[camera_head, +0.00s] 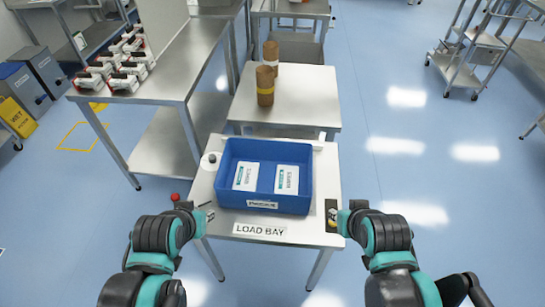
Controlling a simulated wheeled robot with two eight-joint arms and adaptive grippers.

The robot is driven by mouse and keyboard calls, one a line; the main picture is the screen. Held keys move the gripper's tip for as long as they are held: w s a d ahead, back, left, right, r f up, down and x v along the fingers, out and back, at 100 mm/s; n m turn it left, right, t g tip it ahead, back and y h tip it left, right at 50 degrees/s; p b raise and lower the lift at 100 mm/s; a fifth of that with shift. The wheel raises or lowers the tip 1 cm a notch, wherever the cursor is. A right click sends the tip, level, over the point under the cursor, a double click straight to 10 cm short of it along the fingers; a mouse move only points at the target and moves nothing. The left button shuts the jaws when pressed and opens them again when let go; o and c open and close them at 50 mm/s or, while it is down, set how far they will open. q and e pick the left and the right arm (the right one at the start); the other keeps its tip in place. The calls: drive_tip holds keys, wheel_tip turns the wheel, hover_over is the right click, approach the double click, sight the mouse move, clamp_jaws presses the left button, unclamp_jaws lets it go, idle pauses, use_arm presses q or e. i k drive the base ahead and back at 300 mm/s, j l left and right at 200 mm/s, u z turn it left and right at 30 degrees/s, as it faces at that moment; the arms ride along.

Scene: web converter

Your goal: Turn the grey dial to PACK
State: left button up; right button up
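No dial with a readable PACK mark can be made out. A small pale round piece with a dark spot (212,158) sits on the load bay table (325,180), left of the blue bin; I cannot tell whether it is the grey dial. A dark panel (332,208) with a yellow patch is at the table's right front edge, beside my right gripper (341,218). My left gripper (207,212) is at the table's left front edge, close to a small red ball (175,197). Both grippers are small and partly hidden by my wrists, so their finger openings are unclear.
A blue bin (262,203) with two white packs (246,177) stands on the table above a LOAD BAY label (259,230). Behind is a table (315,100) with brown cylinders (265,85). A steel bench (180,60) stands left.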

sight(212, 159)
drive_tip(key=k+l+u, duration=0.15)
drive_tip(key=l, duration=0.25)
drive_tip(key=l+u, duration=0.15)
drive_tip(key=l, duration=0.25)
drive_tip(key=k+l+u, duration=0.2)
drive_tip(key=l, duration=0.2)
drive_tip(key=i+l+u, duration=0.3)
drive_tip(key=i+l, duration=0.15)
drive_tip(key=l, duration=0.3)
drive_tip(key=k+j, duration=0.15)
drive_tip(key=j, duration=0.45)
drive_tip(key=k+j+z, duration=0.15)
drive_tip(key=j, duration=0.75)
drive_tip(key=i+j+z, duration=0.25)
drive_tip(key=i+j, duration=0.6)
